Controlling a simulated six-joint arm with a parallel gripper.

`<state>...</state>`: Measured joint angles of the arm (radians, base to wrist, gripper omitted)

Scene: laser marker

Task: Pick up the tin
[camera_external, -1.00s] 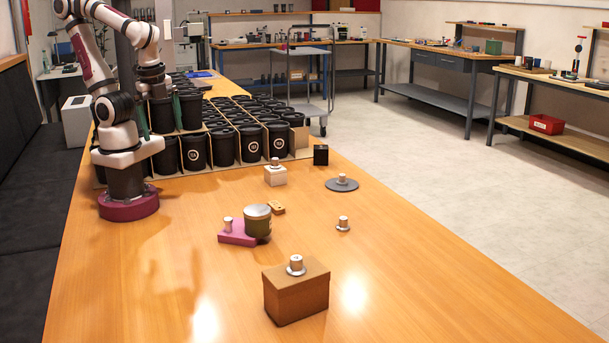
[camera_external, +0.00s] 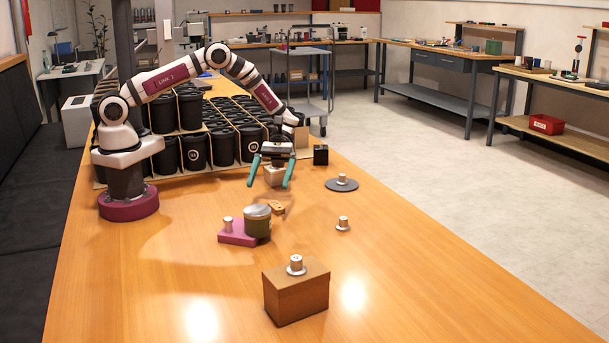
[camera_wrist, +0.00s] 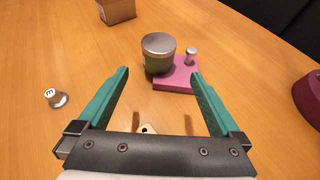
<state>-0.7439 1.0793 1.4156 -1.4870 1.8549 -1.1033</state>
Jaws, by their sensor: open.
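The tin (camera_external: 257,222) is a round olive-green can with a grey metal lid, standing upright on the table against a pink block. In the wrist view the tin (camera_wrist: 158,54) stands ahead of my gripper, beyond the fingertips and between their lines. My gripper (camera_external: 268,185) has two green fingers, spread wide and empty.
The pink block (camera_external: 238,232) carries a small metal weight. A brown box (camera_external: 297,292) with a weight stands in front. A small wooden piece (camera_external: 278,208) lies behind the tin. A lone weight (camera_external: 343,223) and a grey disc (camera_external: 332,185) are to the right. Black cups (camera_external: 223,147) fill the back.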

